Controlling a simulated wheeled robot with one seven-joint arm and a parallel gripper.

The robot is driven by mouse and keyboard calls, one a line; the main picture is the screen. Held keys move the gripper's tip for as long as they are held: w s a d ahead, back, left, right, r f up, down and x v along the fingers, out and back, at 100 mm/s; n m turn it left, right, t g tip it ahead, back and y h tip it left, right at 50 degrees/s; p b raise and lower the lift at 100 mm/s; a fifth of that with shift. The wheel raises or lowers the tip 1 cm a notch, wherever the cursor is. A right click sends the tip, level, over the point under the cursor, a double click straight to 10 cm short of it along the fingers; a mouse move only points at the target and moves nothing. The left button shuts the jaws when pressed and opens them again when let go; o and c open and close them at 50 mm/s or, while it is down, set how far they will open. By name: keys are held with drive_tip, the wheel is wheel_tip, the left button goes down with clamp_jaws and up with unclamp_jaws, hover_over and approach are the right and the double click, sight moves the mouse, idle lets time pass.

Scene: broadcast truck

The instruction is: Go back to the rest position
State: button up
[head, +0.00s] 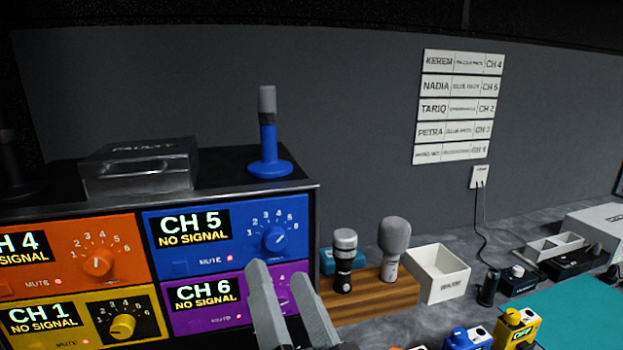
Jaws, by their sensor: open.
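My gripper (286,292) is at the bottom middle of the head view, in front of the purple CH 6 panel (190,290). Its two grey fingers are apart with nothing seen between them. The blue CH 5 panel (190,265) sits just above, with a blue knob (275,240). The rest of my arm is not in view, and the finger bases are cut off by the lower edge.
A blue-based microphone (268,150) and a clear box (140,175) stand on the rack top. To the right, two microphones (344,262) (393,250) stand on a wooden block (365,300) beside a white box (438,275). Small devices and a teal mat (575,310) lie further right.

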drive_tip(key=s+d+f+n+g+h, duration=0.1)
drive_tip(key=s+d+f+h, duration=0.3)
drive_tip(key=s+d+f, duration=0.7)
drive_tip(key=s+d+f+n+g+h, duration=0.2)
drive_tip(key=s+d+f+g+h, duration=0.1)
drive_tip(key=s+d+f, duration=0.9)
drive_tip(key=s+f+h, duration=0.1)
drive_tip(key=s+f, duration=0.3)
drive_tip(key=s, duration=0.2)
drive_tip(key=shift+f+g, duration=0.4)
